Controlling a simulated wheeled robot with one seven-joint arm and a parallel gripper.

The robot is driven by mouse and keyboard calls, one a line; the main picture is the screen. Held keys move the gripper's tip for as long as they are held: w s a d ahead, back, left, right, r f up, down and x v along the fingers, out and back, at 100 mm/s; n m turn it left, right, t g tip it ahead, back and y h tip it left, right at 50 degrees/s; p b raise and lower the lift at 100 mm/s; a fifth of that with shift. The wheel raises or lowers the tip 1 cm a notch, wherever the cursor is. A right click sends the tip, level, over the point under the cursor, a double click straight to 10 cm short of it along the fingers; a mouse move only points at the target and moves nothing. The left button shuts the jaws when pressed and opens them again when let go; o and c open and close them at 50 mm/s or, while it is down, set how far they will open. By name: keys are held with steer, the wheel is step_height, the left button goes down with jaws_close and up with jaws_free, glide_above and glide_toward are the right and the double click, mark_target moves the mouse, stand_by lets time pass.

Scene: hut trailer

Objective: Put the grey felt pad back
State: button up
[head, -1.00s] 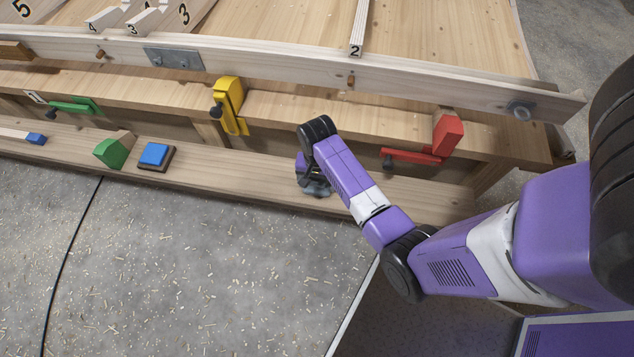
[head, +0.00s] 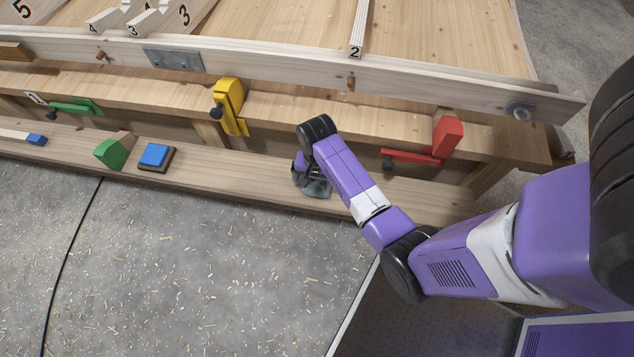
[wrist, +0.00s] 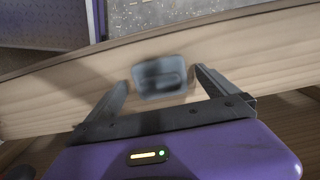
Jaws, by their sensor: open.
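The grey felt pad (wrist: 160,77) shows in the wrist view as a small, blurred, dark grey-blue block with rounded corners over the lower plank. It lies between and just beyond the fingertips of my open gripper (wrist: 163,82). I see no clear contact with either finger. In the head view the pad (head: 318,188) shows as a grey patch at the plank's front edge, partly covered by my gripper (head: 303,178). Whether the pad rests flat on the wood is hard to tell.
The lower plank (head: 235,183) carries a blue block on a dark base (head: 155,156) and a green wedge (head: 113,150). A yellow clamp (head: 230,105), red clamp (head: 445,137) and green clamp (head: 78,106) sit along the ledge above. The plank right of the pad is clear.

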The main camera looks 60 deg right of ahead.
step_height(320, 180, up, 11)
steer(key=p, duration=0.2)
steer(key=n+t+h, duration=0.3)
steer(key=n+t, duration=0.3)
steer(key=n, duration=0.1)
glide_toward(317, 183)
steer(key=s+d+r, duration=0.1)
steer(key=s+r, duration=0.2)
steer(key=s+a+r+n+t+y, duration=0.1)
steer(key=s+a+r+n+t, duration=0.2)
steer(key=a+r, duration=0.5)
steer(key=s+a+r+n+t+y, duration=0.2)
steer(key=s+a+r+n+t, duration=0.2)
steer(key=a+r, duration=0.5)
steer(key=s+r+t, duration=0.2)
steer(key=s+r, duration=0.1)
steer(key=r, duration=0.3)
steer(key=shift+s+r, duration=0.2)
steer(key=shift+r, duration=0.1)
